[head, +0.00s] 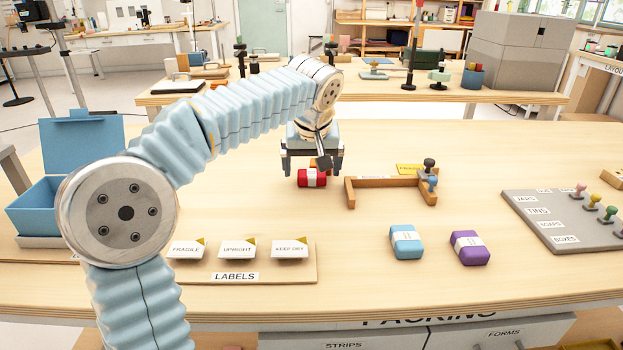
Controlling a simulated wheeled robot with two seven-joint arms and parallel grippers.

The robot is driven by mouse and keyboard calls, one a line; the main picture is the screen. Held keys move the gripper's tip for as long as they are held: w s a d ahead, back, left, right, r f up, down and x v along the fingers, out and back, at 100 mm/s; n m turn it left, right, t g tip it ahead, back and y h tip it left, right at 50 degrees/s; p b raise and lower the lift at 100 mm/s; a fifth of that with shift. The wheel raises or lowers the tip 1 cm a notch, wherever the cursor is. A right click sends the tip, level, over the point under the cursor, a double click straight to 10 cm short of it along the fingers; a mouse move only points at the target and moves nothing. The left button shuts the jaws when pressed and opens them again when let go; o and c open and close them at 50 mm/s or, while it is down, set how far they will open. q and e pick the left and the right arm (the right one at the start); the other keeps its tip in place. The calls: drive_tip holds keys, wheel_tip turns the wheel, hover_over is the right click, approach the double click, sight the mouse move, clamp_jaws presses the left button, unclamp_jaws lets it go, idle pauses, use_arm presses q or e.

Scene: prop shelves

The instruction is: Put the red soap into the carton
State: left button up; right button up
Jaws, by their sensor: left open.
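The red soap (312,178), with a pale band around it, lies on the table near the middle. My left gripper (312,170) is open, with its fingers pointing down at the red soap; the fingers show at the soap's left and right sides. I cannot tell whether they touch it. A blue open box (42,212) with a raised lid, likely the carton, stands at the far left of the table, partly hidden by my left arm. My right gripper does not show.
A blue soap (406,242) and a purple soap (469,248) lie at the front right. A wooden frame (390,199) with stamps stands right of the red soap. A label board (293,272) lies in front, and a grey stamp board (560,225) at the right.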

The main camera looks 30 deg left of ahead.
use_arm(q)
drive_tip(key=shift+x, duration=0.9)
drive_tip(key=shift+r, duration=0.1)
drive_tip(key=c, duration=1.3)
